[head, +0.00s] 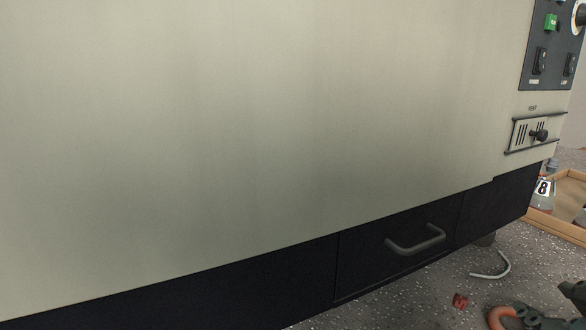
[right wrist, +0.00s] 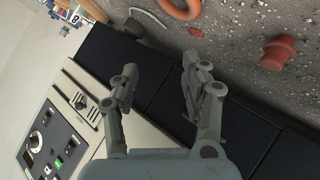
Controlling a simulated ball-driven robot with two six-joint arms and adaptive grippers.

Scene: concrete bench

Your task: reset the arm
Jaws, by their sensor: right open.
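My right gripper (head: 556,304) shows at the bottom right corner of the head view, partly cut off by the frame. In the right wrist view its two grey fingers (right wrist: 160,82) stand apart with nothing between them. It is open and empty, in front of the large beige cabinet (head: 250,120) and its dark base. My left gripper is in neither view.
The base has a drawer with a grey handle (head: 415,240). A control panel (head: 553,45) and vent slider (head: 535,133) sit at right. On the speckled bench lie a red piece (head: 460,300), an orange ring (head: 497,318) and a curved grey bar (head: 502,268). A tray (head: 555,228) holds a bottle labelled 8.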

